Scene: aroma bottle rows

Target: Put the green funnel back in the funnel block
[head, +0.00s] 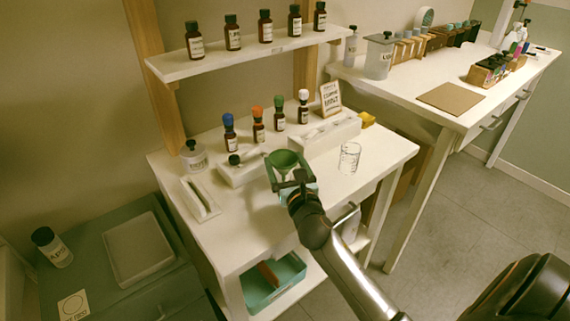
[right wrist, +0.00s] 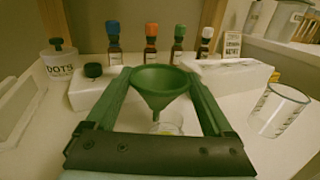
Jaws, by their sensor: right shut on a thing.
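The green funnel (head: 284,158) is between the fingers of my right gripper (head: 288,181), upright above the white table. In the right wrist view, the funnel (right wrist: 160,79) has its wide bowl up between the two green fingers (right wrist: 160,93), and its stem points down. A clear glass vessel (right wrist: 167,129) shows below the stem; I cannot tell whether the stem is inside it. A white block (head: 236,176) with a dark cap on it stands left of the funnel. A longer white block (head: 318,139) stands behind right. Which one is the funnel block is unclear. My left gripper is out of view.
A clear graduated beaker (head: 349,158) stands right of the gripper. Bottles with blue, orange, green and white caps (head: 258,128) stand behind. A DOTS jar (head: 194,157) and a white tray (head: 200,199) are at the left. A shelf (head: 240,53) hangs above. The table's front right is bare.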

